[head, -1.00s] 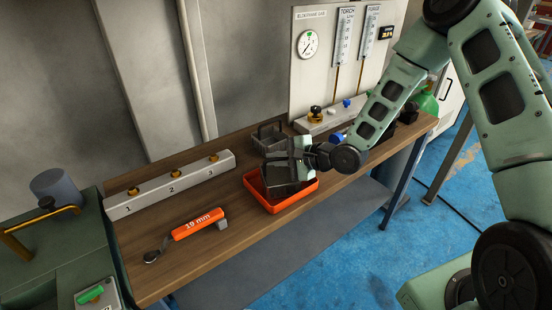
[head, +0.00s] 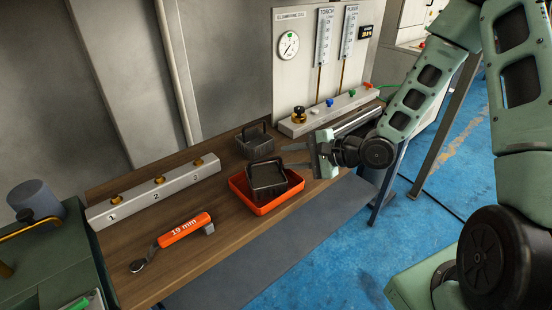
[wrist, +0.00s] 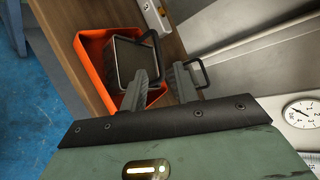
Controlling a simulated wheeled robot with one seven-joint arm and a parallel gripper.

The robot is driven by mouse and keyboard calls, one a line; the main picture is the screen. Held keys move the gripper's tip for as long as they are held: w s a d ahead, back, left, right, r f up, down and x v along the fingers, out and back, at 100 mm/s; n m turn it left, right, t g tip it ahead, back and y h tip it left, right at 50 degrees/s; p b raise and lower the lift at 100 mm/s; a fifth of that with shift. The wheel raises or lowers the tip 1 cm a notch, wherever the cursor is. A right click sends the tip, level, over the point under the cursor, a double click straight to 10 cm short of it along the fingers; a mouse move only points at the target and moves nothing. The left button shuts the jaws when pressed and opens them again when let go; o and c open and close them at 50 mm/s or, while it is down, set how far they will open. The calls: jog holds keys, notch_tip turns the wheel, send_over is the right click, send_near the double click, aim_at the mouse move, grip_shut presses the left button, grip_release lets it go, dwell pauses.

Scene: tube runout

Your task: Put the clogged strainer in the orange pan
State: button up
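A dark square strainer (head: 267,182) with a handle is in the orange pan (head: 272,209) on the bench. It looks slightly tilted against the pan's back side; how it rests on the floor of the pan is hidden. In the wrist view this strainer (wrist: 128,58) has a grey inside, and the pan (wrist: 88,45) surrounds it. A second dark strainer (head: 252,145) with a raised handle stands on the bench behind the pan. I cannot tell from the inside which is clogged. My gripper (head: 296,156) is open and empty, to the right of the pan, apart from both strainers.
A numbered manifold block (head: 150,190) lies along the back left. An orange 19 mm wrench (head: 180,230) lies in front of it. A gas panel (head: 290,75) and a valve rail (head: 325,113) stand behind my gripper. Bare bench lies left of the pan.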

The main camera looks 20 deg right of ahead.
jog(key=s+a+r+n+g+h, duration=0.3)
jog(key=s+a+n, duration=0.1)
jog(key=s+n, duration=0.3)
jog(key=s+a+r+n+g+h, duration=0.3)
jog(key=s+n, duration=0.4)
jog(key=s, duration=0.4)
jog(key=s+a+r+n+g+h, duration=0.2)
jog(key=s+a+r+n+g, duration=0.1)
jog(key=s+a+n, duration=0.2)
jog(key=s+n, duration=0.2)
jog(key=s, duration=0.2)
jog(key=shift+s+r+n+g+h, duration=0.25)
jog(key=shift+r+n+g+h, duration=0.05)
jog(key=shift+r+n+h, duration=0.1)
